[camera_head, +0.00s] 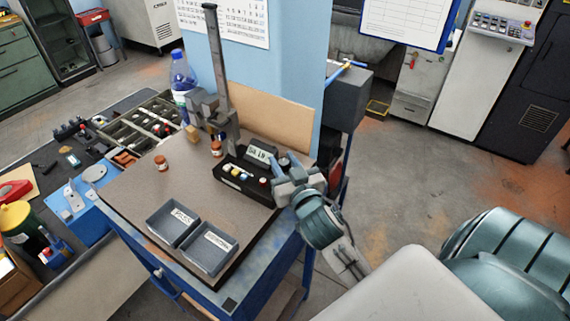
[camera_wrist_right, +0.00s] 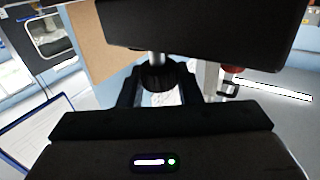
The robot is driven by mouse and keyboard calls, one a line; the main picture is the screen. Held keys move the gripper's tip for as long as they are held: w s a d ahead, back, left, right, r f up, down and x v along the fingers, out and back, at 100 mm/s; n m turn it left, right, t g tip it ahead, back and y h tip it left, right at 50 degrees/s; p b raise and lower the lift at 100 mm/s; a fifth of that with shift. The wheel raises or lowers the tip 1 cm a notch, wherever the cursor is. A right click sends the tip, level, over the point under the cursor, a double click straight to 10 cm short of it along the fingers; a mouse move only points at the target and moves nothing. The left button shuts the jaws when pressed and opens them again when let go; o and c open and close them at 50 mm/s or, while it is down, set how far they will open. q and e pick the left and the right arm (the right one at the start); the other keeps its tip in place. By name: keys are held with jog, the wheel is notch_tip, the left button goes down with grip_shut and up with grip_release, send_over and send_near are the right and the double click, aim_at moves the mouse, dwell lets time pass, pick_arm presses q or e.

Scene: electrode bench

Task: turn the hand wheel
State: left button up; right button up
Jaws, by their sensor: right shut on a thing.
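My right gripper (camera_head: 287,168) is at the right edge of the bench, beside the black device with a small display (camera_head: 262,152). In the right wrist view the gripper (camera_wrist_right: 158,95) is shut on a dark, round, ribbed hand wheel (camera_wrist_right: 157,77), with one finger on each side. A short pale shaft joins the wheel to a dark block (camera_wrist_right: 200,30) above it. In the head view the wheel is hidden by the gripper. My left gripper is not in view.
Two grey labelled trays (camera_head: 173,223) sit at the front of the bench. A grey column (camera_head: 217,75) and a tan board (camera_head: 270,115) stand at the back. The bench top between is clear.

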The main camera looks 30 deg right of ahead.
aim_at(287, 170)
jog(key=o, duration=0.9)
jog(key=shift+w, duration=0.1)
jog(key=shift+o, duration=0.2)
jog(key=shift+w+f, duration=0.1)
jog(key=shift+w, duration=0.1)
jog(key=shift+s+f+b, duration=0.1)
jog(key=shift+s+b, duration=0.2)
jog(key=shift+s, duration=0.3)
jog(key=b+v, duration=0.1)
jog(key=v, duration=0.2)
jog(key=b+v, duration=0.2)
jog(key=v, duration=0.1)
jog(key=shift+s+f, duration=0.25)
jog(key=shift+s, duration=0.05)
jog(key=shift+r+p+v, duration=0.2)
jog(key=shift+p+v, duration=0.2)
jog(key=shift+v, duration=0.35)
jog(key=shift+r+p+v, duration=0.15)
jog(key=shift+p+v, duration=0.25)
jog(key=shift+v, duration=0.35)
jog(key=shift+o, duration=0.2)
jog(key=shift+a, duration=0.1)
